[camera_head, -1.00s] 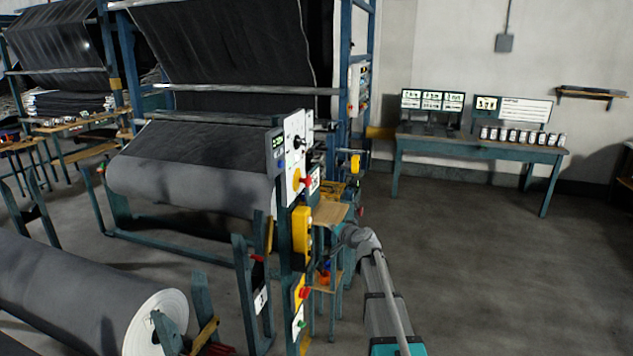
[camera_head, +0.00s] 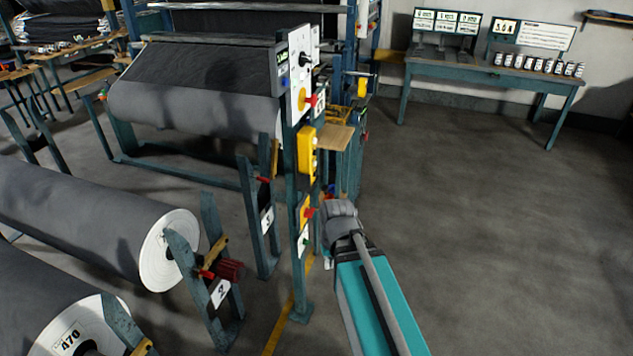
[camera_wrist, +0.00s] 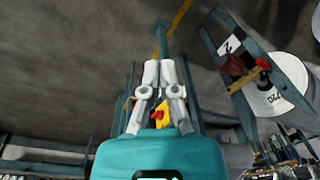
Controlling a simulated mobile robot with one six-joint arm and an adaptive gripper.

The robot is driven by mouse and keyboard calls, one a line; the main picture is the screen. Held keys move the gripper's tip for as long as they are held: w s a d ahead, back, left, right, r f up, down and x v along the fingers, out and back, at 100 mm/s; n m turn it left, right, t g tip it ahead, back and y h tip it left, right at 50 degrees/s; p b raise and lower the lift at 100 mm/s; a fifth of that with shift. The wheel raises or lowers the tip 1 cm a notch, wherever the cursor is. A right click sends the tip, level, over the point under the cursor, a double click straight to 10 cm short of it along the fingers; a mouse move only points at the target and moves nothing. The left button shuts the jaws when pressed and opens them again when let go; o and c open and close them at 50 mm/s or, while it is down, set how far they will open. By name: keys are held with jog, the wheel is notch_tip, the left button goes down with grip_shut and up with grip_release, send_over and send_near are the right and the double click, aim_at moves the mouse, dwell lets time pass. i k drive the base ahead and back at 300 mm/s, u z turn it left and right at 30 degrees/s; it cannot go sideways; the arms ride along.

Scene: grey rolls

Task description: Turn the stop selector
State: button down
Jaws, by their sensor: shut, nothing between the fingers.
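A teal post (camera_head: 290,160) carries the controls in the head view. Its white upper panel (camera_head: 297,72) bears a black knob (camera_head: 304,60) and a red-and-yellow control (camera_head: 308,101). Lower on the post is a yellow box with a red knob (camera_head: 308,213). I cannot tell which of these is the stop selector. My gripper (camera_wrist: 160,68) is shut and empty in the wrist view. A yellow part with red on it (camera_wrist: 160,115) shows between its finger links, and I cannot tell its distance. In the head view my arm reaches up beside the post's lower part; the fingers are not clear.
Large grey rolls (camera_head: 85,208) on stands lie at the left. A roll stand with a red handle (camera_head: 225,270) is left of the post. A small wooden shelf (camera_head: 336,138) juts out right of it. A bench (camera_head: 480,75) stands at the back right. The right floor is clear.

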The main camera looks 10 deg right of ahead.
aim_at(303, 58)
jog(key=u, duration=1.6)
jog(key=i, duration=0.75)
jog(key=z, duration=1.2)
